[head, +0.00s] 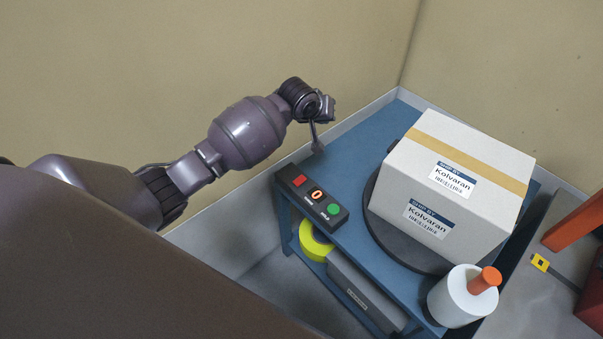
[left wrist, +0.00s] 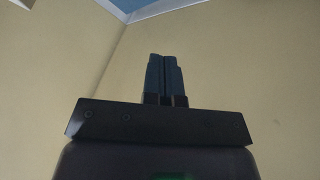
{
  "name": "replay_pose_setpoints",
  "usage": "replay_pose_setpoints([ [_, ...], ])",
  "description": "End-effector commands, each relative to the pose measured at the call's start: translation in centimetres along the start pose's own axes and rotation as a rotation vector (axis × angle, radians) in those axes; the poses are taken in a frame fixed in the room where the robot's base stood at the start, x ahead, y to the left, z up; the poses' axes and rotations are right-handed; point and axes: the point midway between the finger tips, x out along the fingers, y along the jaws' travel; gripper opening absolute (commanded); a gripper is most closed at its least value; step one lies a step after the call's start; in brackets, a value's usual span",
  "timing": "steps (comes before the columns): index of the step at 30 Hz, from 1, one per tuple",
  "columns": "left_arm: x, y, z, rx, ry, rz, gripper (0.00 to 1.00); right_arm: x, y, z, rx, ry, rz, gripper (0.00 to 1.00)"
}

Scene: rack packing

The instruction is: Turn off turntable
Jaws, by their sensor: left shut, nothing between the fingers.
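The turntable (head: 384,232) is a dark round disc on the blue table, with a large white box (head: 462,185) labelled Kolvaran on top of it. The control panel (head: 340,217) is a dark bar at the table's left corner with a red button, an orange-lit 0 in the middle and a green button. My left gripper (head: 318,148) is above and behind the panel, apart from it, fingers pointing down. In the left wrist view its fingers (left wrist: 165,75) are closed together with nothing between them, against a bare wall. My right gripper is not in view.
The blue table (head: 395,122) stands in a wall corner. A white roll with an orange handle (head: 455,299) is at its front edge. Yellow tape (head: 314,240) and a grey box (head: 362,291) sit on the lower shelf. A grey surface with orange-red parts (head: 572,238) is at right.

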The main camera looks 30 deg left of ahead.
Motion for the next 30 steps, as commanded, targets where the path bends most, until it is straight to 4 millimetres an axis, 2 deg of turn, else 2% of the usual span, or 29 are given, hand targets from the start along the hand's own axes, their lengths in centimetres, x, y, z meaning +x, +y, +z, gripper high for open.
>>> replay_pose_setpoints([
  [2,0.4,-1.5,0.2,-0.127,-0.083,-0.067,0.00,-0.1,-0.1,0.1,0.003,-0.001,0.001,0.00],
  [6,1.1,-4.5,2.8,-0.367,-0.230,-0.203,0.00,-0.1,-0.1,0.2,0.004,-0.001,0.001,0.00],
  [12,0.9,-6.8,6.3,-0.661,-0.370,-0.382,0.00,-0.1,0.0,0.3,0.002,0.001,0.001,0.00],
  [19,0.2,-7.3,7.4,-0.831,-0.396,-0.485,0.00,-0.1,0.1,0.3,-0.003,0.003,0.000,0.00],
  [30,0.2,-7.3,7.4,-0.866,-0.387,-0.494,0.00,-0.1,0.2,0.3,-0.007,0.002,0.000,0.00],
])
